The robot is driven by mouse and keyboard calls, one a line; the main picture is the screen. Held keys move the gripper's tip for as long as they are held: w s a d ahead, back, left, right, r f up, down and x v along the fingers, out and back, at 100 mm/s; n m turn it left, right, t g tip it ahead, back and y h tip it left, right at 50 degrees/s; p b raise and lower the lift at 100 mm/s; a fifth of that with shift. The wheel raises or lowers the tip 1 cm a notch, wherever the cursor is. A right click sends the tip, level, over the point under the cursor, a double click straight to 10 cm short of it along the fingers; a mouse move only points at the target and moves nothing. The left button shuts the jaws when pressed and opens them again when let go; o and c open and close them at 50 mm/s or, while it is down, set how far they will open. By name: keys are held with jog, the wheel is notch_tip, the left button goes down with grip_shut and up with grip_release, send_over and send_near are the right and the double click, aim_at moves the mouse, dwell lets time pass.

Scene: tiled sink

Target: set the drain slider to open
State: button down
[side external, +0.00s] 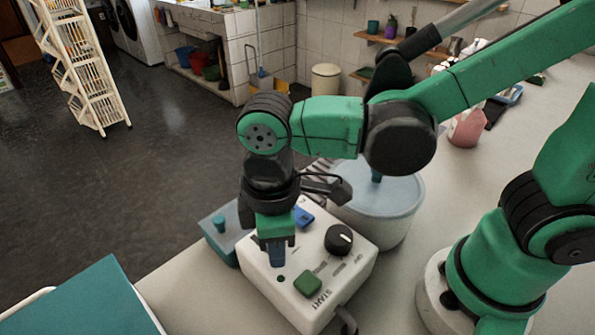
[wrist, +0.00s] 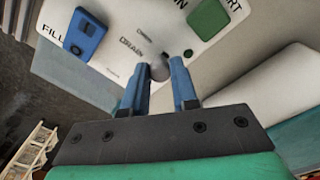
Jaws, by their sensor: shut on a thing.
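The white control box (side external: 257,268) stands on the counter, with its labelled top facing up. In the wrist view, a small grey drain slider knob (wrist: 160,69) is by the DRAIN label, between the blue fingertips. My gripper (side external: 277,262) points down onto the box top and is shut on this knob; its fingertips also show in the wrist view (wrist: 160,76). The fingers hide the knob in the side view, and the slider's travel and exact position cannot be made out.
A lidded tub (side external: 385,226) stands behind, and a teal box (side external: 218,240) is at the left.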

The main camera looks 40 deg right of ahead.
jog(key=c, duration=0.7)
grip_release()
jog(key=shift+s, duration=0.2)
jog(key=shift+r, duration=2.8)
jog(key=w+d+m, duration=0.1)
jog(key=d, duration=0.1)
jog(key=w+d+m+t, duration=0.1)
jog(key=d+m, duration=0.1)
jog(key=w+d+m+t+y, duration=0.1)
jog(key=d, duration=0.1)
jog(key=shift+d+f, duration=0.1)
jog(key=shift+d, duration=0.1)
jog(key=d+m+t, duration=0.1)
jog(key=d+m, duration=0.1)
jog(key=d, duration=0.1)
jog(key=w+d+m+t, duration=0.1)
jog(key=d+m+t, duration=0.1)
jog(key=d, duration=0.1)
jog(key=d+m+t+h, duration=0.1)
jog(key=d+m+t, duration=0.1)
jog(key=d, duration=0.1)
jog(key=shift+w+d+m, duration=0.35)
jog(key=shift+m, duration=0.05)
